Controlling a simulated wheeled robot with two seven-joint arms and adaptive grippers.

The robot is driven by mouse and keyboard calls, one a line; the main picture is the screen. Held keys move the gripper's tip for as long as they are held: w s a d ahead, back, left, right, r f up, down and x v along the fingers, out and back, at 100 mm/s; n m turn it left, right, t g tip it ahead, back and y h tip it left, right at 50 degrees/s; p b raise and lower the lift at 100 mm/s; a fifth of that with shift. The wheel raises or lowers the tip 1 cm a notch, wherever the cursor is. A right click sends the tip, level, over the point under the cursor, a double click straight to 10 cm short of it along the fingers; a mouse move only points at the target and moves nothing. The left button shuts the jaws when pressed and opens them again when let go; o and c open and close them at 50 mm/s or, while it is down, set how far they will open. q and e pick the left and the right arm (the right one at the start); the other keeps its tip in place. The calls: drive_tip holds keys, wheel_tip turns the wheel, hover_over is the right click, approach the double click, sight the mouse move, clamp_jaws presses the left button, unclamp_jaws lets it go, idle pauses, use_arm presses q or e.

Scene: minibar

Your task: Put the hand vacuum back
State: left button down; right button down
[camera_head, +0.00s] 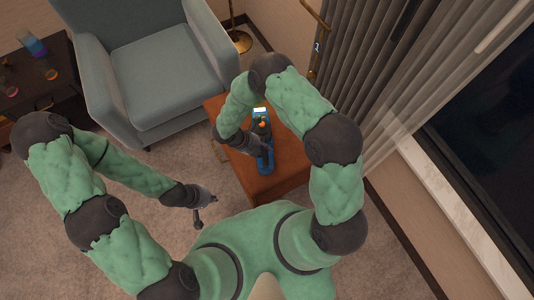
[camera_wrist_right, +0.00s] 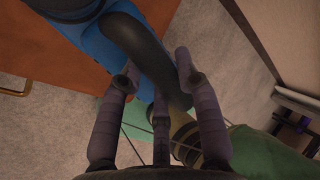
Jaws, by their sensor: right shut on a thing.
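The hand vacuum (camera_head: 265,160) is blue and black with an orange spot and a pale end. In the head view it is over the orange-brown side table; I cannot tell whether it rests on the top or is held just above it. My right gripper (camera_head: 256,146) is at its middle. In the right wrist view the fingers of my right gripper (camera_wrist_right: 154,75) are on both sides of the black handle (camera_wrist_right: 140,42), shut on it. Blue body (camera_wrist_right: 90,35) shows beside the handle. My left gripper (camera_head: 208,210) is open and empty above the carpet.
The side table (camera_head: 285,176) stands beside a grey-blue armchair (camera_head: 165,70). A dark table (camera_head: 50,92) with colourful glassware is at the far left. Grey curtains (camera_head: 400,75) and a window are on the right. Carpet (camera_head: 140,235) is clear around my left gripper.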

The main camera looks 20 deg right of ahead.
drive_tip(key=shift+w+d+f+b, duration=0.15)
drive_tip(key=shift+d+f+b, duration=0.05)
drive_tip(key=shift+d+f, duration=0.3)
drive_tip(key=shift+w+d+f+b, duration=0.2)
drive_tip(key=shift+d+f, duration=0.2)
drive_tip(key=shift+f, duration=0.2)
drive_tip(key=shift+f+b, duration=0.55)
drive_tip(key=shift+f, duration=0.9)
drive_tip(key=c, duration=0.9)
unclamp_jaws()
drive_tip(key=shift+s+f, duration=0.1)
